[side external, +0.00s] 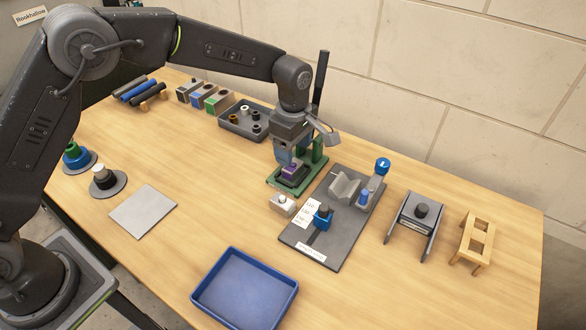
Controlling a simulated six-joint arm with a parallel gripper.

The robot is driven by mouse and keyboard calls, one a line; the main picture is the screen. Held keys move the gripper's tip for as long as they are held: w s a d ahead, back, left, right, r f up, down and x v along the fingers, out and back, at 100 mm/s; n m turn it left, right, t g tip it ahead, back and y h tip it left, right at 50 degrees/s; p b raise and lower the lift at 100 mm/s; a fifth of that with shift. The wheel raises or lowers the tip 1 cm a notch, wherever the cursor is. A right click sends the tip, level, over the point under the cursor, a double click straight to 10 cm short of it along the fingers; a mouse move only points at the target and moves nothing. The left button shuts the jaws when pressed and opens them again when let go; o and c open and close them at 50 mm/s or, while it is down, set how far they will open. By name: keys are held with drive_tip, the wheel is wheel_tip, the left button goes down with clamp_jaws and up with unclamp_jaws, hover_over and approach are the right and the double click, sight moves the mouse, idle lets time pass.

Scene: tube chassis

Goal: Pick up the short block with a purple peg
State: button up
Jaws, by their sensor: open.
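A purple piece (291,170) shows on a dark block that sits on a green stand (312,172) near the middle of the table. It is small and partly covered by my gripper, so I cannot make out a peg shape or the block's full height. My gripper (288,160) points down directly over the purple piece, with its jaws open. Whether the fingers touch the block or straddle it is hidden from this side.
A small light block (282,205) stands just in front of the green stand. A grey board (300,236) with blue fittings lies to the right. A dark tray (229,124) with small parts is behind left. A blue tray (246,318) lies in front.

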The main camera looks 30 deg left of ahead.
sight(293, 170)
wheel_tip(293, 170, down, 5)
drive_tip(key=shift+s+r, duration=0.1)
drive_tip(key=shift+s, duration=0.05)
drive_tip(key=shift+c, duration=0.5)
drive_tip(key=c, duration=0.7)
drive_tip(key=shift+r, duration=0.15)
